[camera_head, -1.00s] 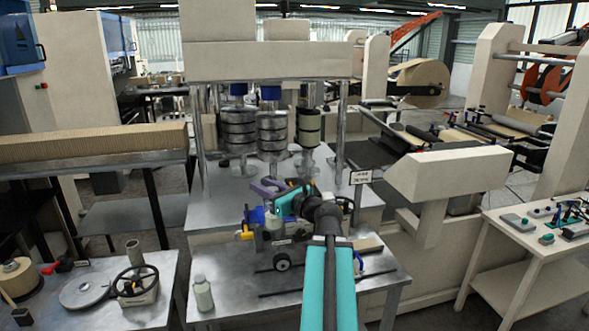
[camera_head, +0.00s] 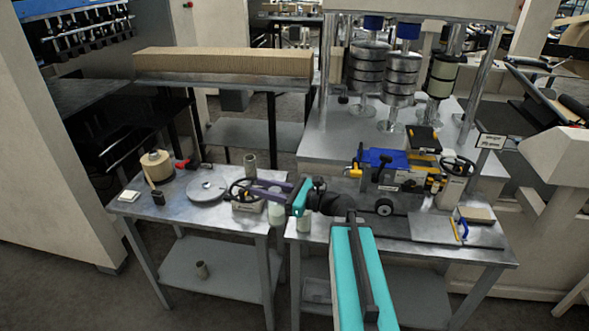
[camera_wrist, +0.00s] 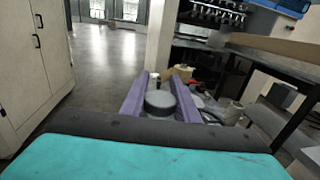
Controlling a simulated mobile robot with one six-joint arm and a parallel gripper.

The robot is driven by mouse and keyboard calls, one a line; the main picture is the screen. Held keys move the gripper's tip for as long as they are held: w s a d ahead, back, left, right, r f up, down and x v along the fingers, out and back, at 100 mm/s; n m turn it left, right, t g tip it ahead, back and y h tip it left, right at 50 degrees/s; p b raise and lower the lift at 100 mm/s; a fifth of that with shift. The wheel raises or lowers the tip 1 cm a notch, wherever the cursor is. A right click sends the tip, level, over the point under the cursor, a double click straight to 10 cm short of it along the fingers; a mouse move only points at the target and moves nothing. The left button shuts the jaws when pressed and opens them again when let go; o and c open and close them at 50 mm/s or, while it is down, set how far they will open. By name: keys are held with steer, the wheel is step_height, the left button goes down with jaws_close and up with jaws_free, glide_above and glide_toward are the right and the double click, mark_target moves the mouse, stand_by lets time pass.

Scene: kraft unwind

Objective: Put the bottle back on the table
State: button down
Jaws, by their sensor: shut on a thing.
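My gripper (camera_head: 266,190) has purple fingers and is shut on a pale bottle (camera_head: 277,212). The bottle hangs below the fingers near the gap between the two metal tables. In the wrist view, its round dark grey top (camera_wrist: 160,102) sits between the fingers (camera_wrist: 162,80). I cannot tell whether its base touches anything. A second pale bottle (camera_head: 304,221) stands at the left end of the right table (camera_head: 345,234), just right of the held one and partly hidden by my gripper. The left table (camera_head: 180,207) lies left of the held bottle.
On the left table are a handwheel device (camera_head: 245,194), a grey disc (camera_head: 207,189), an upright tube (camera_head: 250,163), and a brown roll (camera_head: 156,165). The right table holds a blue-topped machine (camera_head: 385,165) and a flat plate (camera_head: 435,230). The left table's front is fairly clear.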

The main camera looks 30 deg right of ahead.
steer(key=a+f+n+g+y+b, duration=0.1)
steer(key=a+f+b, duration=0.3)
steer(key=f, duration=0.3)
steer(key=s+a+f+n+g+y+b, duration=0.1)
steer(key=a+f+b, duration=0.3)
steer(key=f+b, duration=0.2)
steer(key=shift+s+a+f, duration=0.2)
steer(key=shift+a+f, duration=0.15)
steer(key=shift+a, duration=0.05)
